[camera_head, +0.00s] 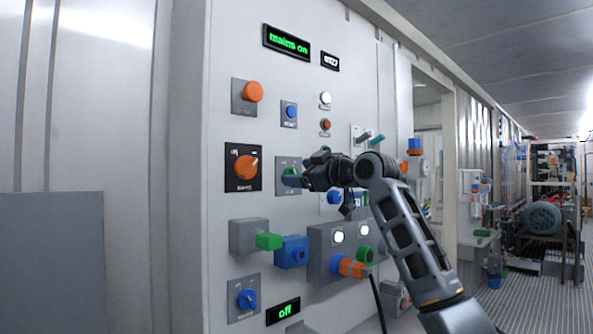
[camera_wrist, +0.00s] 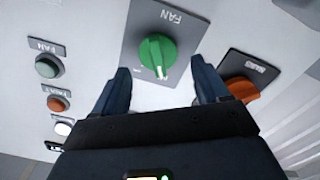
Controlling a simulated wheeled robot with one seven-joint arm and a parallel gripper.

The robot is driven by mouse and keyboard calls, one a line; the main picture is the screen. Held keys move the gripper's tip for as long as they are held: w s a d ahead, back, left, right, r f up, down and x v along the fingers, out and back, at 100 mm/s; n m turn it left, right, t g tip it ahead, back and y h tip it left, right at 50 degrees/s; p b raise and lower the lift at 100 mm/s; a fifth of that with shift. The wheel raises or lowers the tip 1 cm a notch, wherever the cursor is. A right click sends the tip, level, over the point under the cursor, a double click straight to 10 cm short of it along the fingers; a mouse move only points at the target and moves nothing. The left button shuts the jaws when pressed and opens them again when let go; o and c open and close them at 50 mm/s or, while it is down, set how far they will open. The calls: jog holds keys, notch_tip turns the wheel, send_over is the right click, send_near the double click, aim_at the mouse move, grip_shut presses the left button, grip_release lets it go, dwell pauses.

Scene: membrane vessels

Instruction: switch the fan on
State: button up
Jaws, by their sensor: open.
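The fan knob is a green rotary knob (camera_wrist: 157,55) on a grey plate marked FAN, which appears upside down in the wrist view. Its white pointer mark faces the bottom of that picture, slightly right. In the head view the green knob (camera_head: 291,172) is partly hidden by my gripper (camera_head: 297,181). My gripper (camera_wrist: 162,85) is open and empty, with one dark finger on either side below the knob in the wrist view. I see no contact with it; the exact gap to the panel is unclear. A lamp labelled FAN (camera_wrist: 48,66) looks dull grey-green.
Green (camera_head: 268,241) and blue (camera_head: 292,252) fittings jut out below. Displays read "mains on" (camera_head: 287,42) and "off" (camera_head: 283,311). A doorway and aisle lie right.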

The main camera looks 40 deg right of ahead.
jog(key=shift+w, duration=0.9)
jog(key=shift+c, duration=0.3)
jog(key=c, duration=1)
